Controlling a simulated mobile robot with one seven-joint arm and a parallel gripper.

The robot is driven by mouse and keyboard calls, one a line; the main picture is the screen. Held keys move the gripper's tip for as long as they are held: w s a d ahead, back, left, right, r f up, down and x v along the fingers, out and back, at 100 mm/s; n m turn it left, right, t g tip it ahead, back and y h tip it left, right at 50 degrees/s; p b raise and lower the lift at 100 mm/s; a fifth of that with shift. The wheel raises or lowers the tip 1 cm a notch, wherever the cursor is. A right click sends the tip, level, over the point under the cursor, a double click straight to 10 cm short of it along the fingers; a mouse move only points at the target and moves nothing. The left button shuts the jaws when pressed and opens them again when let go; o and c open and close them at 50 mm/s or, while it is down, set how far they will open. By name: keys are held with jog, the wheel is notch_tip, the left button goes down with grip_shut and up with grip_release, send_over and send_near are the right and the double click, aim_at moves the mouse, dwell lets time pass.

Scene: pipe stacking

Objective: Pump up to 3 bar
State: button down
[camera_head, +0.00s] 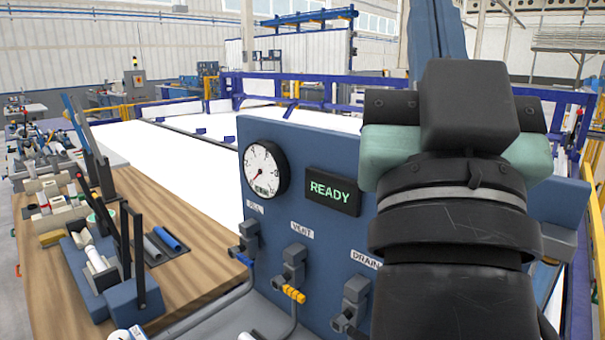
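A blue panel (318,152) carries a round white pressure gauge (264,167); its needle seems to point to the lower left, but the scale is too small to read. A dark display (332,190) beside it shows READY in green. Below are three grey valves: the left one (246,240) under a label partly blurred that looks like FILL, the middle one (291,265) under VENT, and the right one (352,302) under DRAIN. The black and teal end of my arm (455,165) stands large before the panel's right side. No fingertips show, so the opening of my gripper is hidden.
A wooden bench (190,215) at the left holds blue clamp blocks (138,300) with tall dark bars and several pipe pieces. Grey hoses (210,312) run from the valves. A white floor area (180,150) with blue railings lies behind.

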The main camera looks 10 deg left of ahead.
jog(key=shift+f+b, duration=1.4)
jog(key=shift+f, duration=0.35)
jog(key=shift+f, duration=0.1)
jog(key=shift+w+d+f+b, duration=0.1)
jog(key=shift+w+f+b, duration=0.05)
jog(key=shift+f+b, duration=1)
jog(key=shift+f, duration=0.1)
jog(key=shift+w+f+b, duration=0.1)
jog(key=shift+f+b, duration=0.7)
jog(key=shift+f, duration=0.1)
notch_tip(320, 180, up, 23)
jog(key=p, duration=2)
jog(key=shift+s+a, duration=0.2)
jog(key=shift+s, duration=0.15)
